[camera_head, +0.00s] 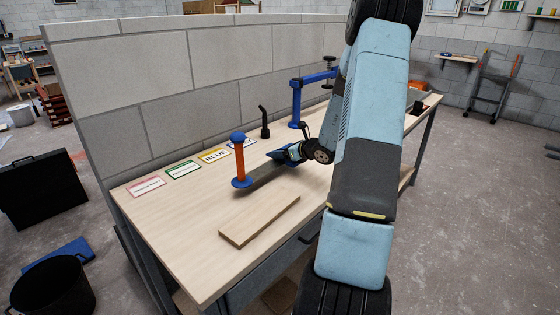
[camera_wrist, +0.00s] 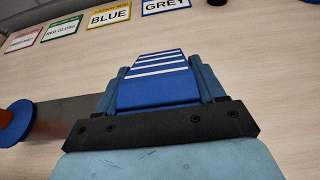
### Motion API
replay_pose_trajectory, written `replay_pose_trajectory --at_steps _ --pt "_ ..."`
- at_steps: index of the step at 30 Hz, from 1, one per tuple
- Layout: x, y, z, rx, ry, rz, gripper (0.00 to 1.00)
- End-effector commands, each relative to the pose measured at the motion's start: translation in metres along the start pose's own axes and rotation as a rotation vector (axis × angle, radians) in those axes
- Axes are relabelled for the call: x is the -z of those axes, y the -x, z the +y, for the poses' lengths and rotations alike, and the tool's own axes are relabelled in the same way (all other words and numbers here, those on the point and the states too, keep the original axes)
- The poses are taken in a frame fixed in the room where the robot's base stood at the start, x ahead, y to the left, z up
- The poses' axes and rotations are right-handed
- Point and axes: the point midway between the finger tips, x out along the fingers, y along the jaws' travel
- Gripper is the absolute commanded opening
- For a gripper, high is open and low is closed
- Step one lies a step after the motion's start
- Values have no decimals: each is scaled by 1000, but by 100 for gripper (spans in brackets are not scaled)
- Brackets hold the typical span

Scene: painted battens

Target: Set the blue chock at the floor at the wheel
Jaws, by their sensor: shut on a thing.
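The blue chock (camera_wrist: 155,92) is a wedge with white stripes across its sloping face. In the wrist view it sits between the two fingers of my gripper (camera_wrist: 160,80), which is shut on it. In the head view the gripper (camera_head: 289,154) holds the blue chock (camera_head: 281,158) over the workbench, right of an orange post with blue ends. I cannot tell whether the chock touches anything below it. No wheel that I can clearly tell apart from my own arm parts shows, and my arm hides much of the right side.
The pale workbench (camera_head: 185,240) carries a bare wooden batten (camera_head: 260,220), the orange post (camera_head: 239,160) with a grey strip (camera_head: 262,177) at its foot, colour-name cards (camera_head: 214,156) and a blue clamp-like stand (camera_head: 296,100). A black bucket (camera_head: 55,288) and blue mat stand on the floor at left; floor at right is open.

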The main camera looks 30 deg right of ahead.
Motion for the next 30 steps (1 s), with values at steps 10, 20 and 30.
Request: replay_pose_trajectory --at_steps 10,20,30 --pt "29 -16 -2 -1 -3 -1 11" --pt "32 -18 -2 -1 0 -2 11" --pt "32 -18 -2 -1 0 0 94"
